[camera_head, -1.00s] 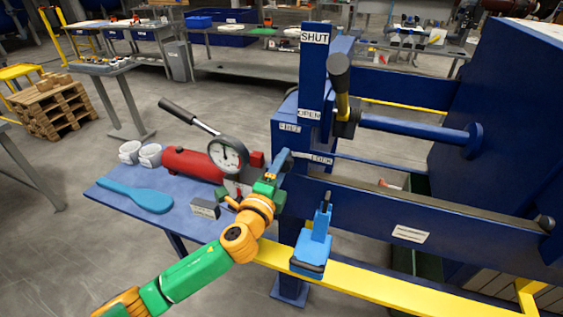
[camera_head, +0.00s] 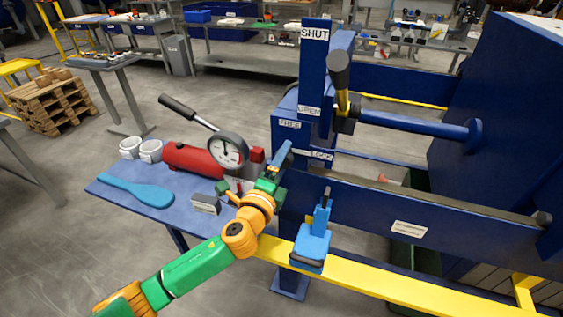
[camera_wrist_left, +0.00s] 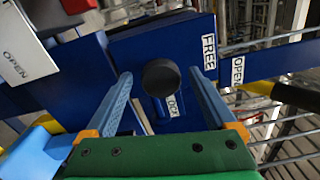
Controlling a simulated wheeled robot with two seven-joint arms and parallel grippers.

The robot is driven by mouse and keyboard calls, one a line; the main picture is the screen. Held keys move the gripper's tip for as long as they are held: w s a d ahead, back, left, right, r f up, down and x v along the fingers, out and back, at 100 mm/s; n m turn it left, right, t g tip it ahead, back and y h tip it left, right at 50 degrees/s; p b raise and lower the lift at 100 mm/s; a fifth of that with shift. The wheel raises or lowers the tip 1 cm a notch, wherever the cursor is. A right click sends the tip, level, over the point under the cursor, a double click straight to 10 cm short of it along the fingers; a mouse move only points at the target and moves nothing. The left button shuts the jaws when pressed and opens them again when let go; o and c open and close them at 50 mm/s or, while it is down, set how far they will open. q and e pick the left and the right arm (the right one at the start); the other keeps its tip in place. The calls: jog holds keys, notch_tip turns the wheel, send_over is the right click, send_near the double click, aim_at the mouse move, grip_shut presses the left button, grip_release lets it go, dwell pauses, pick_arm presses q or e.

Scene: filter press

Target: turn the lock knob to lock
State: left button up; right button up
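The lock knob (camera_wrist_left: 162,78) is a dark round knob on a blue plate in the left wrist view. The FREE label (camera_wrist_left: 209,52) is to its upper right, and a partly hidden LOCK label (camera_wrist_left: 172,106) is just below it. My left gripper (camera_wrist_left: 160,76) is open, its two blue fingers on either side of the knob with gaps visible. In the head view my left gripper (camera_head: 279,160) is at the blue post, by the FREE label (camera_head: 289,124) and LOCK label (camera_head: 320,155); the knob is hidden there. My right gripper is not in view.
A blue side table (camera_head: 112,193) holds a red pump (camera_head: 190,159) with a gauge (camera_head: 226,150), white cups and a blue paddle (camera_head: 135,190). A black-knobbed lever (camera_head: 340,75) stands above the post. A blue tool (camera_head: 312,244) hangs by the yellow rail (camera_head: 400,292).

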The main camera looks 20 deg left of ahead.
pick_arm(q)
jog(key=s+b, duration=0.1)
jog(key=s, duration=0.6)
jog(key=shift+a, duration=0.15)
